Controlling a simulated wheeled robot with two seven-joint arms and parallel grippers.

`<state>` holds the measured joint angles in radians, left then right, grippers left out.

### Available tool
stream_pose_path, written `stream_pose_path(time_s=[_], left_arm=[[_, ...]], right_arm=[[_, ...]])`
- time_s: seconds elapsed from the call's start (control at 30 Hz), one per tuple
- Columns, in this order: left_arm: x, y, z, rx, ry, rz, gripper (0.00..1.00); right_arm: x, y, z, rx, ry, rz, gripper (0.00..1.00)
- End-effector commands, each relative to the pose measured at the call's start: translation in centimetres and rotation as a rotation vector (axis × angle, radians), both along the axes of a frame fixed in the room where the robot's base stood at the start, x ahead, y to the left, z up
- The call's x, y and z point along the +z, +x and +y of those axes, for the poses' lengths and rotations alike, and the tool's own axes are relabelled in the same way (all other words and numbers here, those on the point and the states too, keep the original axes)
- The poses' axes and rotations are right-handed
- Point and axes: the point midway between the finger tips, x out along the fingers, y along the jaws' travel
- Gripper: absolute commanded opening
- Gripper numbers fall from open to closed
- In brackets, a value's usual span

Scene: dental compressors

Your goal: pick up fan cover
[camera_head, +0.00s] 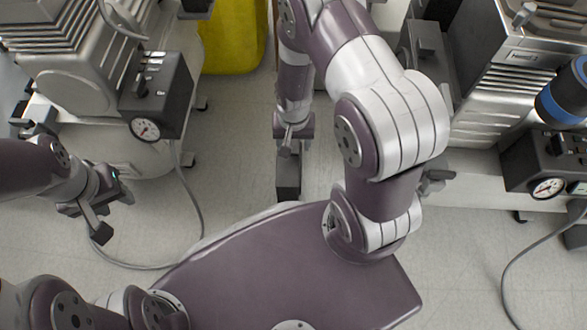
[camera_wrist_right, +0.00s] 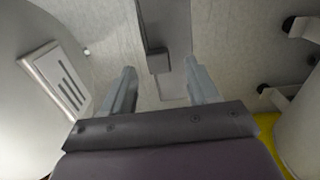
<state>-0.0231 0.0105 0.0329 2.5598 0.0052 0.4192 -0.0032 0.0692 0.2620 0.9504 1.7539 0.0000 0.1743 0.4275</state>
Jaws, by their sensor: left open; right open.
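I cannot clearly pick out the fan cover in either view. My right gripper (camera_head: 291,152) hangs over the floor in the middle of the head view. In the right wrist view my right gripper (camera_wrist_right: 160,70) shows two separated fingers with nothing held between them. A pale slotted panel (camera_wrist_right: 62,82) is to the left of these fingers, apart from them; I cannot tell if it is the fan cover. My left gripper (camera_head: 112,212) is open and empty at the left of the head view, below the left compressor's gauge box.
The left compressor (camera_head: 80,90) has a dark gauge box (camera_head: 157,95) and a hose (camera_head: 197,205) looping over the floor. A yellow bin (camera_head: 232,38) stands at the back. The right compressor (camera_head: 490,100) has another gauge box (camera_head: 545,165). The floor between the compressors is mostly clear.

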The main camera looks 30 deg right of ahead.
Motion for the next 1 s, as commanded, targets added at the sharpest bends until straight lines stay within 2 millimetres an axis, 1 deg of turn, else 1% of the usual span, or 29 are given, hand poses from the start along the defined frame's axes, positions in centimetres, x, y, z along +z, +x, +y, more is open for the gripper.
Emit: stream_pose_path(time_s=[0.03, 0.1, 0.17, 0.33, 0.37, 0.4, 0.47, 0.5, 0.53, 0.87, 1.0], left_arm=[[-2.3, 0.0, 0.0, 0.0, 0.0, 0.001, 0.43], [-3.3, 0.0, 0.0, 0.0, 0.0, 0.001, 0.43], [-3.5, 0.0, 0.0, 0.0, 0.0, 0.001, 0.43], [-3.0, 0.0, 0.0, 0.0, 0.0, 0.001, 0.43], [-3.0, 0.0, 0.0, 0.0, 0.0, 0.001, 0.43], [-3.0, 0.0, 0.0, 0.0, 0.0, 0.001, 0.43], [-3.0, 0.0, 0.0, 0.0, 0.0, 0.001, 0.43], [-3.0, 0.0, 0.0, 0.0, 0.0, 0.001, 0.43], [-3.0, 0.0, 0.0, 0.0, 0.0, 0.001, 0.43], [-3.0, 0.0, 0.0, 0.0, 0.0, 0.001, 0.43], [-2.2, 0.0, 0.0, 0.0, 0.0, 0.001, 0.43]], right_arm=[[-2.2, -0.2, 0.0, 0.0, 0.0, 0.001, 0.6], [-3.4, -0.3, 0.0, 0.0, 0.0, 0.001, 0.6], [-3.7, -0.3, -0.1, 0.0, -0.001, 0.002, 0.6], [-3.3, -0.3, -0.1, 0.0, -0.002, 0.001, 0.6], [-3.3, -0.3, -0.1, 0.0, -0.002, 0.001, 0.56], [-3.3, -0.3, -0.1, 0.0, -0.002, 0.001, 0.43], [-3.3, -0.3, -0.1, 0.0, -0.002, 0.001, 0.24], [-3.3, -0.3, -0.1, 0.0, -0.002, 0.001, 0.11], [-3.3, -0.3, -0.1, 0.0, -0.002, 0.001, 0.01], [-3.2, -0.2, -0.1, 0.0, -0.001, 0.0, 0.0], [-2.4, -0.2, -0.1, 0.0, -0.001, 0.0, 0.0]])
